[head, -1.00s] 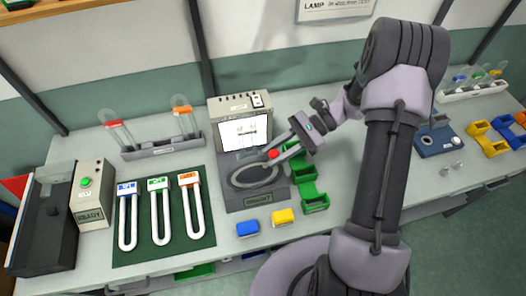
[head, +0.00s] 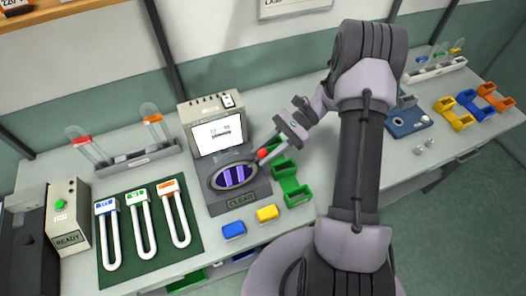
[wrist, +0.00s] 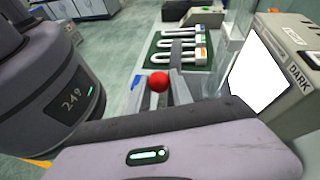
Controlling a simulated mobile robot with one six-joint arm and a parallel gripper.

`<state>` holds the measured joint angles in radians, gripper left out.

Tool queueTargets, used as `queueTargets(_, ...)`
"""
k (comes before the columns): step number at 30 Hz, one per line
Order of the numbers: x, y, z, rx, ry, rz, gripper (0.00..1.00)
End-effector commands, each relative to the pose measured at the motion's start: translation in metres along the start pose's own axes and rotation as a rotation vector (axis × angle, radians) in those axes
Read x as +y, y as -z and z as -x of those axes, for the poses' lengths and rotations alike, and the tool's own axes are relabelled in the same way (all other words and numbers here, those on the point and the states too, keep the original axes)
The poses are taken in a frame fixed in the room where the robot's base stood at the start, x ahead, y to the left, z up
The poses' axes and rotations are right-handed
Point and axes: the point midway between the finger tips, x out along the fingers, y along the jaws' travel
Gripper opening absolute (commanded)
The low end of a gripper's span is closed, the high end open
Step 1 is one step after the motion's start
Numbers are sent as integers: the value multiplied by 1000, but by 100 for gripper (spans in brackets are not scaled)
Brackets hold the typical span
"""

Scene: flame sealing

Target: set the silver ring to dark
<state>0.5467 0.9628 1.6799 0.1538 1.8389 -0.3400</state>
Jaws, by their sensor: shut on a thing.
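The silver ring (head: 233,175) lies on a dark grey base in front of a screen unit, with purple and pale stripes inside it. A label plate (head: 241,199) on the base front seems to read CLEAR. A red knob (head: 264,153) is at the ring's right edge. My gripper (head: 270,156) reaches in from the right and is shut on the red knob. In the wrist view the knob (wrist: 158,82) shows between the fingertips. The word DARK (wrist: 300,77) shows on the side of the screen unit there. The ring itself is hidden in that view.
Three U-shaped white tubes (head: 143,230) lie on a green mat at left. Green bins (head: 291,185) stand close right of the base. Blue (head: 233,230) and yellow (head: 267,213) blocks lie in front. A rack of glass tubes (head: 130,160) stands behind the mat.

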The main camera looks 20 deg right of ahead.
Motion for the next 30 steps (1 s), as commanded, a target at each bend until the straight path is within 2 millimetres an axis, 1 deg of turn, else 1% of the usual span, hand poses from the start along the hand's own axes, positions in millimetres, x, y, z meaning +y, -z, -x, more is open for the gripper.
queueTargets(6, 1, 1, -1, 2, -4, 0, 0)
queueTargets(7, 1, 1, -1, 2, -4, 0, 33)
queueTargets(8, 1, 1, -1, 2, -4, 0, 39)
queueTargets(9, 1, 1, -1, 1, -3, 0, 46)
queueTargets(10, 1, 1, -1, 1, -3, 0, 48)
queueTargets(17, 1, 0, 0, 1, -2, 0, 48)
queueTargets(20, 0, 0, 4, 2, 0, 1, 48)
queueTargets(23, 0, 0, 20, 2, 2, 2, 48)
queueTargets(26, 0, 0, 47, 3, 3, 1, 48)
queueTargets(29, 0, 0, 80, 3, 2, 1, 48)
queueTargets(30, 0, 0, 93, 4, 3, -1, 48)
